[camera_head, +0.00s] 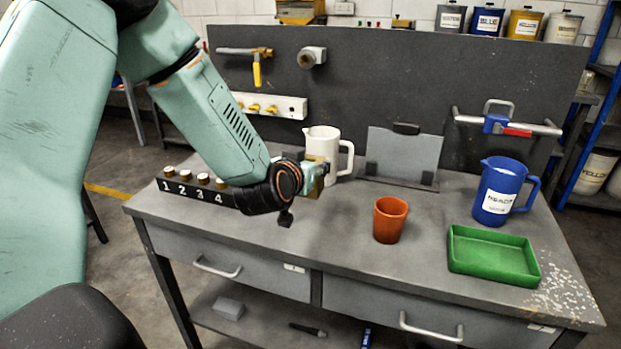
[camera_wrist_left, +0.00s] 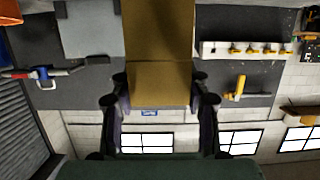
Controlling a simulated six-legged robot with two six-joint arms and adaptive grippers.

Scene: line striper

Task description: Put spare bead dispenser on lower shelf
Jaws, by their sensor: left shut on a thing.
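My left gripper (camera_head: 312,176) is above the back middle of the workbench, in front of the white jug, and partly hidden by its own wrist. In the left wrist view the tan box (camera_wrist_left: 160,82) sits between the fingers (camera_wrist_left: 160,100) and runs up out of the picture. I cannot tell from its look whether it is the bead dispenser. The lower shelf (camera_head: 262,326) is under the drawers, partly cut off by the picture's bottom edge. My right gripper is not in view.
On the bench (camera_head: 300,245) stand a white jug (camera_head: 322,145), an orange cup (camera_head: 390,220), a green tray (camera_head: 492,256), a blue jug (camera_head: 500,190) and a numbered rack (camera_head: 190,190). A grey block (camera_head: 229,308) and a dark tool (camera_head: 308,330) lie on the lower shelf.

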